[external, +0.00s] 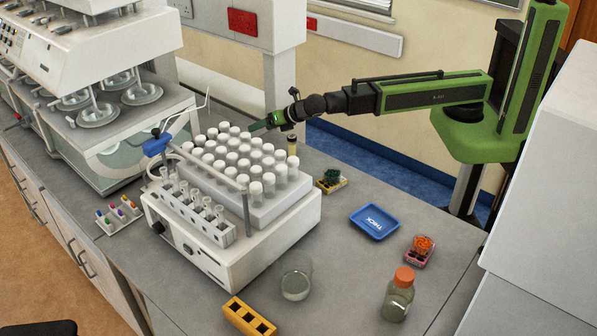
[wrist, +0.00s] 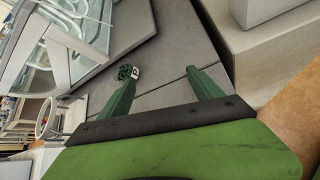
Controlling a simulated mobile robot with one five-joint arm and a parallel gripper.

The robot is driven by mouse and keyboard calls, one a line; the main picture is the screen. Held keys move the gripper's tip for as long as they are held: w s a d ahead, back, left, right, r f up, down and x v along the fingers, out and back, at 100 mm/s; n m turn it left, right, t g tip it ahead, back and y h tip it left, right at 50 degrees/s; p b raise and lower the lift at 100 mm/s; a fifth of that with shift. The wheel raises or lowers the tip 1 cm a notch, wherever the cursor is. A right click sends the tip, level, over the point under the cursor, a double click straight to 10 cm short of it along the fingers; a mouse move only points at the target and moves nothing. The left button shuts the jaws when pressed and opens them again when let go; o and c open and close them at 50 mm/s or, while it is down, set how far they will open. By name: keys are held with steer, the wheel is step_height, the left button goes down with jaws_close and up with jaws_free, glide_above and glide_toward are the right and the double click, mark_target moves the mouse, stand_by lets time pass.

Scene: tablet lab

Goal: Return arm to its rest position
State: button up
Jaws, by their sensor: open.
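My arm, green and black, reaches in from the right in the external view. My gripper (external: 262,126) is above the back of the vial rack, close to the white-capped vials; whether it touches any cannot be told. In the wrist view my gripper (wrist: 163,88) shows two green fingers spread apart with nothing between them, over grey surface. A small dark green item with a pale marked face (wrist: 129,72) lies beyond the left finger.
White-capped vials (external: 240,160) stand in rows on a white instrument (external: 185,240). A blue tray (external: 374,222), an orange-capped bottle (external: 398,295), a glass beaker (external: 296,280) and a yellow block (external: 249,317) stand on the grey bench. Dissolution apparatus (external: 100,50) fills the left.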

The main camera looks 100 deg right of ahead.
steer(key=s+d+m+g+p, duration=0.1)
steer(key=s+m, duration=0.1)
steer(key=s+d+m+g+p, duration=0.1)
steer(key=s+m, duration=0.2)
steer(key=s+d+m+g, duration=0.1)
steer(key=s+d+m, duration=0.1)
steer(key=m, duration=0.1)
steer(key=shift+s+f+g+y+p, duration=0.25)
steer(key=shift+s+g+y+p, duration=0.05)
steer(key=shift+s+y+p, duration=0.1)
steer(key=s+a+f+m+g+y+b, duration=0.1)
steer(key=s+f+m+g+y+b, duration=0.1)
steer(key=s+f+m, duration=0.3)
steer(key=s+a+f+m+g+y+b, duration=0.2)
steer(key=s+f+m+g+y+b, duration=0.1)
steer(key=s+m, duration=0.7)
step_height(320, 180, down, 2)
steer(key=shift+s+f+m+g, duration=0.15)
steer(key=shift+m+g, duration=0.35)
steer(key=shift+m, duration=0.3)
